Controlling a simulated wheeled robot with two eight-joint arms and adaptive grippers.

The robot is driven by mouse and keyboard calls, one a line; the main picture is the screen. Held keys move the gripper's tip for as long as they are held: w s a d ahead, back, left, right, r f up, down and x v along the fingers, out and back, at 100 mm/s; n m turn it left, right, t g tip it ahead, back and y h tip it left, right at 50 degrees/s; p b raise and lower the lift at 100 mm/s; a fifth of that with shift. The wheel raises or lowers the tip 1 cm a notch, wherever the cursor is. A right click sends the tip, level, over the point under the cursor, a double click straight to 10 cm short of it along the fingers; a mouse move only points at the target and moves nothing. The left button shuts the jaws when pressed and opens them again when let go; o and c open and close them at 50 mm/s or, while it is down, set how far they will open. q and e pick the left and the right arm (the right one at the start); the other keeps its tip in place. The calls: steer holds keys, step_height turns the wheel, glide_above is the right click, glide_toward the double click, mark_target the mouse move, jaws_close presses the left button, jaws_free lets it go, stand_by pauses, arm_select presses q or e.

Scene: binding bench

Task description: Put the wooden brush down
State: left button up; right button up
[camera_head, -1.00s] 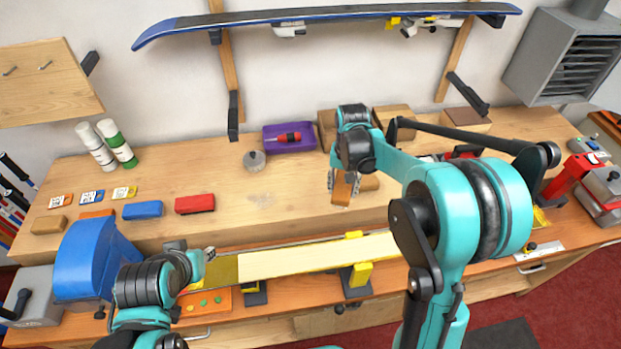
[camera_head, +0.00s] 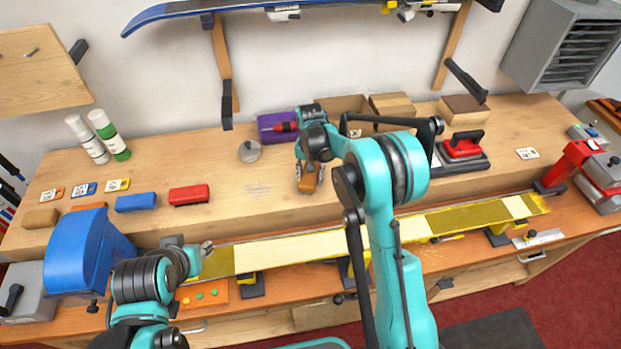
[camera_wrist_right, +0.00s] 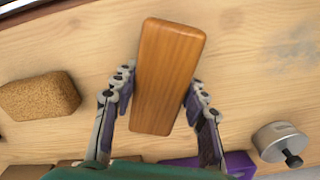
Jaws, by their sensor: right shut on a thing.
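The wooden brush (camera_head: 307,184) is a brown block over the light wooden bench top, left of the middle boxes. My right gripper (camera_head: 311,172) is shut on it from behind. In the right wrist view the brush (camera_wrist_right: 168,76) sits between the two fingers (camera_wrist_right: 158,100), its smooth wooden back towards the camera. I cannot tell whether its underside touches the bench; its bristle side is hidden. My left gripper (camera_head: 207,246) is near the left end of the ski (camera_head: 290,250); its fingers are too small to read.
A purple tray (camera_head: 268,135) with a red-handled tool stands behind the brush. A round metal piece (camera_head: 249,152) is to its left. In the right wrist view a cork block (camera_wrist_right: 40,96) lies to the left. Bare bench (camera_head: 245,190) lies left of the brush.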

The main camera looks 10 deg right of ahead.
steer(key=shift+f, duration=0.3)
steer(key=shift+f, duration=0.15)
steer(key=o, duration=0.9)
steer(key=shift+s, duration=0.1)
steer(key=shift+o, duration=1)
